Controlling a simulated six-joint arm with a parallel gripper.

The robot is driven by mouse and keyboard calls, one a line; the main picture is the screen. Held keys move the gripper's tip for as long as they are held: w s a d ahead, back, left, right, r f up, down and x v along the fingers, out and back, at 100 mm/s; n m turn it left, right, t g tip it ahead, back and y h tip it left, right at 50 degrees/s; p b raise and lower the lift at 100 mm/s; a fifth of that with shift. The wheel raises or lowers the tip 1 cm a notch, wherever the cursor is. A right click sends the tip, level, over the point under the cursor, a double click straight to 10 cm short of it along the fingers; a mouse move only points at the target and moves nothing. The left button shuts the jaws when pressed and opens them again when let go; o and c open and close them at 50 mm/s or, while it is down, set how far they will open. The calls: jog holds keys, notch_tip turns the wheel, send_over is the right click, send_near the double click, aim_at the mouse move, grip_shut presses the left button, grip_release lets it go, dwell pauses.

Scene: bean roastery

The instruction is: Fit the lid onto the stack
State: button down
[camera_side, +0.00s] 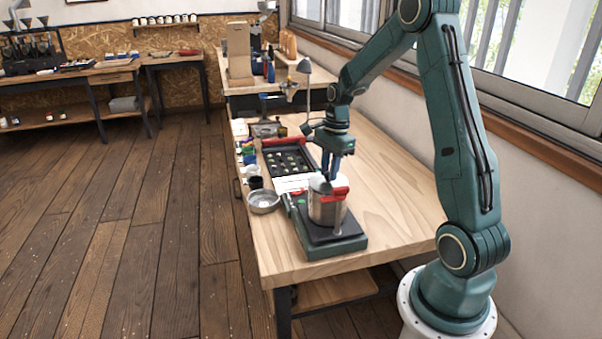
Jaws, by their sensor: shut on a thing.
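A silver metal canister, the stack (326,209), stands upright on a dark scale-like base with a green edge (333,247) near the front of the wooden table. My gripper (326,177) points down just over the canister's top and is shut on a small pale grey piece, which looks like the lid (318,185). A red part (338,193) shows at the canister's upper right side. The lid is small and partly hidden by the fingers, and I cannot tell whether it touches the canister's rim.
A metal bowl (263,201) stands left of the base at the table's left edge. A black tray with small items (288,151) lies behind, near a lamp (305,67). The table (395,205) is clear to the right of the canister.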

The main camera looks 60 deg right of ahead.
jog(key=shift+f, duration=0.4)
jog(key=c, duration=1.5)
grip_release()
jog(key=shift+c, duration=0.2)
notch_tip(320, 180, up, 11)
jog(key=d, duration=0.1)
jog(key=shift+s+d, duration=0.15)
jog(key=shift+s, duration=0.1)
